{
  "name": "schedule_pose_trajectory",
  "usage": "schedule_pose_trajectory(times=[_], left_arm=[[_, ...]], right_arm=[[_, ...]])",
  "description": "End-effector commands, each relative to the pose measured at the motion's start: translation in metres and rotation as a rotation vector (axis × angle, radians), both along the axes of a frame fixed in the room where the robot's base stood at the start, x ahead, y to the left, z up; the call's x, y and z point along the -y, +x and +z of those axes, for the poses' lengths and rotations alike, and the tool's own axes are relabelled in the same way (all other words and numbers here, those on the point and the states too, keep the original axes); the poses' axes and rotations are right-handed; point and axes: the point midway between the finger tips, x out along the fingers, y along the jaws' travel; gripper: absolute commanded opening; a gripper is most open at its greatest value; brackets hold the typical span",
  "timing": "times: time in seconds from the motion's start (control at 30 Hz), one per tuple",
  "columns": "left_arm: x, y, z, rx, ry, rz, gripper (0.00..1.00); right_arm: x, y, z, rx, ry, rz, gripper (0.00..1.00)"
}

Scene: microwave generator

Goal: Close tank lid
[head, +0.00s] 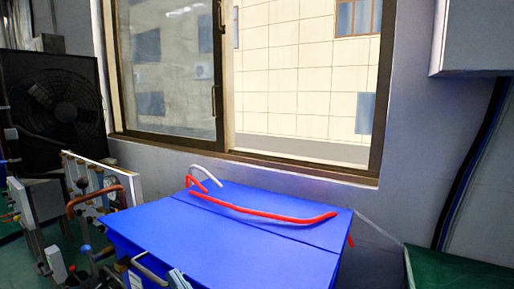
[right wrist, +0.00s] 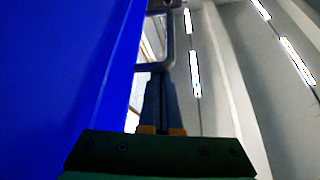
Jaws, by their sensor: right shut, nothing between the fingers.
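The blue tank (head: 300,254) stands below the window in the head view. Its blue lid (head: 215,232) is the large front panel, and a seam divides it from the rear strip. The lid looks nearly level with that strip; I cannot tell if it is fully down. A blue panel fills the left there, beside the fingers, and a grey bar handle (right wrist: 168,55) is just beyond the fingertips. My left gripper is out of view.
A red pipe (head: 265,214) and a pale curved hose (head: 205,174) lie at the tank's rear. Pipes and valves (head: 98,195) crowd the left, near a dark fan unit (head: 62,105). A green surface (head: 455,272) is at lower right.

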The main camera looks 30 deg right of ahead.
Motion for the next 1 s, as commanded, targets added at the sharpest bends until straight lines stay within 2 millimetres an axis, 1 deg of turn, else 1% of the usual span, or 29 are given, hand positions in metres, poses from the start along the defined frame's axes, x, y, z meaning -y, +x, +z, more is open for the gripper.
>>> schedule_pose_trajectory(times=[0.03,0.17,0.77,0.87,0.97,1.0], left_arm=[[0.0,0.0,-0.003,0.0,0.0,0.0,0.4],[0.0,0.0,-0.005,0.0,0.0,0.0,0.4],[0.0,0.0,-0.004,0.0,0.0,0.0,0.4],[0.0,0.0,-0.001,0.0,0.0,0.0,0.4],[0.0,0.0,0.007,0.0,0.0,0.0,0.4],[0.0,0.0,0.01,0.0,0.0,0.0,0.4]], right_arm=[[0.0,0.0,-0.004,-0.001,0.0,0.001,0.0],[-0.001,0.0,-0.007,-0.001,0.0,0.001,0.0],[-0.001,0.0,-0.006,0.0,0.001,0.0,0.0],[-0.001,0.0,0.001,0.001,0.002,0.0,0.0],[-0.001,-0.001,0.02,0.003,0.004,0.0,0.0],[-0.001,-0.001,0.029,0.004,0.004,0.0,0.0]])
